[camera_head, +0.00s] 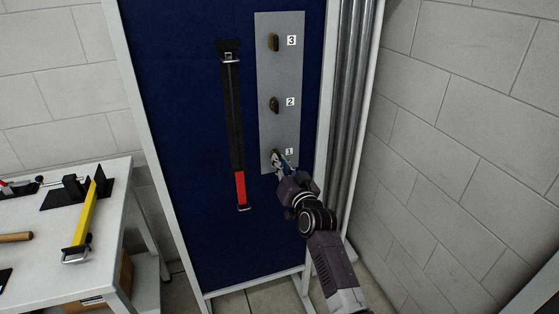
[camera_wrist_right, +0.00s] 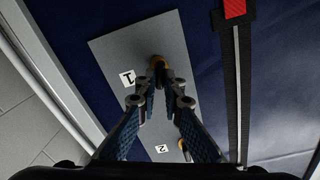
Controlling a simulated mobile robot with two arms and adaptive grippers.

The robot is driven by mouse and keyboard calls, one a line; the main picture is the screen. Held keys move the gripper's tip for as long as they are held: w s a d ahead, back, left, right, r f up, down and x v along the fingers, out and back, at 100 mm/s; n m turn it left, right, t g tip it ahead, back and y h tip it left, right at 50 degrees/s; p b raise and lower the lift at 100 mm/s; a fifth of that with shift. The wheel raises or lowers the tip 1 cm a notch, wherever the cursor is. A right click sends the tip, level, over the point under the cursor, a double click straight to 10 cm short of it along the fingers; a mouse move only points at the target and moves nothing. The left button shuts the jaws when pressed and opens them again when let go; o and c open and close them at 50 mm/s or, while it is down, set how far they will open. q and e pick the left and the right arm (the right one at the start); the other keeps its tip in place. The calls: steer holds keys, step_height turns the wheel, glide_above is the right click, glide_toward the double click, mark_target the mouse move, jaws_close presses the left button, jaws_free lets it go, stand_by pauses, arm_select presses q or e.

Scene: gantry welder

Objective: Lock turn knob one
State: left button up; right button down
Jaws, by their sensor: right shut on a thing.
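A grey plate (camera_head: 266,75) on the blue panel carries turn knobs numbered 3, 2 and 1 from top to bottom. Knob three (camera_head: 273,42) and knob two (camera_head: 274,104) are free and look about upright. Knob one (camera_wrist_right: 158,63) is at the bottom of the plate, beside label 1, and mostly hidden by the fingers in the head view. My right gripper (camera_head: 279,160) reaches up from below right and is shut on knob one; the right wrist view shows its fingertips (camera_wrist_right: 159,82) closed around the brass-coloured knob. My left gripper is not in view.
A black strap with a red end (camera_head: 240,188) hangs on the blue panel (camera_head: 185,150) left of the plate. Grey vertical pipes (camera_head: 350,100) stand right of the panel. A white table (camera_head: 110,240) with a yellow tool (camera_head: 86,220) is at the left.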

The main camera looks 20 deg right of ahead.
steer(key=m+p, duration=0.1)
steer(key=m, duration=1.2)
steer(key=shift+d+f+m+p, duration=0.1)
steer(key=shift+f+m+p, duration=0.1)
steer(key=shift+m+p, duration=0.15)
stand_by(0.4)
steer(key=c, duration=2.1)
jaws_free()
steer(key=s, duration=1.2)
steer(key=shift+d, duration=0.25)
